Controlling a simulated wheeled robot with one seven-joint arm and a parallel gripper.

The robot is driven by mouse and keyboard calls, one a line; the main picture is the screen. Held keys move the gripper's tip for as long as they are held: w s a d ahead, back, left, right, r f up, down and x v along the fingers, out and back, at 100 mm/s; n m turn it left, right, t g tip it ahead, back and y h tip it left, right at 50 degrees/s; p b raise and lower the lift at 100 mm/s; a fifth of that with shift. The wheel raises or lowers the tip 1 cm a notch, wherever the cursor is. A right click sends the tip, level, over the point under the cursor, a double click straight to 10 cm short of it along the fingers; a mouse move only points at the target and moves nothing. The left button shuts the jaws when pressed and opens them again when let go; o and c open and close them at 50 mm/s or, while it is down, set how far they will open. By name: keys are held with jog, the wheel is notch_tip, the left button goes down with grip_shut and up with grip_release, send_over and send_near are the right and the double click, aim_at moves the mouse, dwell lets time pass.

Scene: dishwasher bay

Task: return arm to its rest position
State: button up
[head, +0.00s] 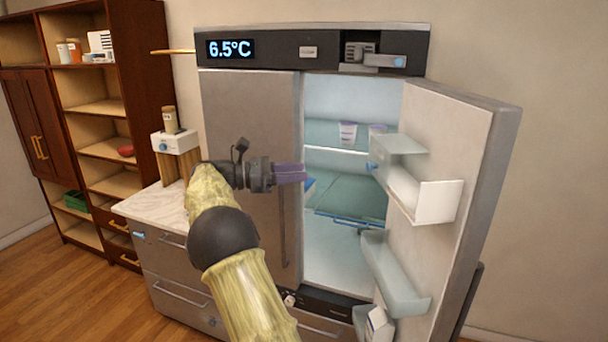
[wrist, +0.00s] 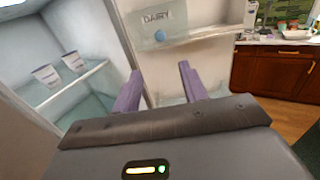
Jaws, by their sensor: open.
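My gripper (head: 290,174) is raised in front of the fridge, at the left side of the open compartment in the head view. In the wrist view its two purple fingers (wrist: 160,92) stand apart with nothing between them. My arm reaches up from the bottom of the head view, bent at the elbow. The fridge (head: 250,150) has its right door (head: 470,160) swung open and its left door closed. Two white cups (wrist: 60,68) stand on the upper shelf inside, left of the fingers in the wrist view.
The open door carries clear bins, one labelled DAIRY (wrist: 160,18). A marble-topped counter (head: 150,208) with a jar on a small white-topped stand (head: 176,142) is left of the fridge. A wooden shelf unit (head: 145,60) stands farther left. Wood floor (head: 90,300) is clear at lower left.

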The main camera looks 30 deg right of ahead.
jog(key=shift+s, duration=0.15)
jog(key=shift+d, duration=0.1)
jog(key=s+a+f+m+t+y, duration=0.1)
jog(key=s+a+f+t+y, duration=0.2)
jog(key=f, duration=0.5)
jog(key=s+a+f+m+t+y, duration=0.1)
jog(key=s+a+f+t+y, duration=0.25)
jog(key=f, duration=0.55)
jog(key=s+a+f+m+t+y+b, duration=0.1)
jog(key=s+a+f+m+y, duration=0.4)
jog(key=s+a, duration=0.3)
jog(key=s+a+f+m+t+y+b, duration=0.1)
jog(key=s+a+f+m+t+y, duration=0.1)
jog(key=s+a+f+m+y, duration=0.3)
jog(key=s+a+m, duration=0.1)
jog(key=s+a, duration=0.2)
jog(key=s, duration=0.1)
jog(key=shift+a+f, duration=0.25)
jog(key=shift+f, duration=0.1)
